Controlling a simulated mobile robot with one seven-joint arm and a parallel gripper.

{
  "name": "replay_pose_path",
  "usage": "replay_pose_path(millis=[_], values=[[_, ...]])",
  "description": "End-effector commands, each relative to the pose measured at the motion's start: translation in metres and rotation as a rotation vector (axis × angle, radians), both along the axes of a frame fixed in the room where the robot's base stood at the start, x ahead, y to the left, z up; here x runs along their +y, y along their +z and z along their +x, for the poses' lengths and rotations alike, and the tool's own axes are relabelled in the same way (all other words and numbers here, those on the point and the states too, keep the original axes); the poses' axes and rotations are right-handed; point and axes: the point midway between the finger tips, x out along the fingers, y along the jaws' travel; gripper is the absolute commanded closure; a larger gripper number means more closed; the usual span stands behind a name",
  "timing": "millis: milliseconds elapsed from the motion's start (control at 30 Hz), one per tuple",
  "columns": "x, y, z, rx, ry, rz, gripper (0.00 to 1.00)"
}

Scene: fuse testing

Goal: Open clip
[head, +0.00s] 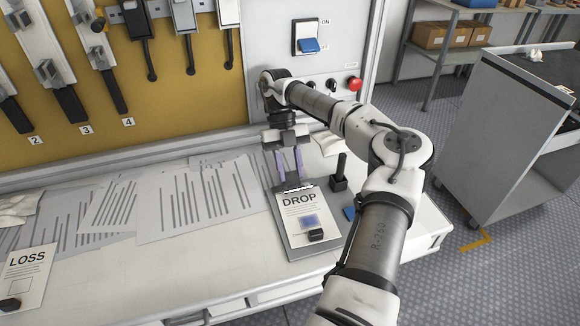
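On the yellow wall board, several grey-white fixtures that may be clips hang at the upper left. One is above label 4 (100,52), others are above labels 3 (47,72) and 2 (8,85). I cannot tell which of these is the clip. My gripper (290,182) points down at the top edge of the clipboard. Its two pale purple fingers stand apart, with nothing clear between them. I cannot tell whether the fingertips touch the clipboard.
A blue square and a small black block (316,235) lie on the DROP sheet. A black upright handle (339,172) stands right of it. Striped papers (195,200) and a LOSS sheet (28,272) lie left. A switch panel (310,38) is behind; a grey cabinet (510,130) stands right.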

Motion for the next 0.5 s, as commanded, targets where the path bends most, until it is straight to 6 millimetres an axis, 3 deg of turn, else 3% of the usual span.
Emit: replay_pose_path(millis=[33,167,500], values=[[0.0002,-0.0001,0.0000,0.000,0.001,0.001,0.63],[0.0001,-0.0001,-0.0001,0.000,0.001,0.001,0.47],[-0.0002,0.0037,0.0001,-0.001,0.001,0.000,0.47]])
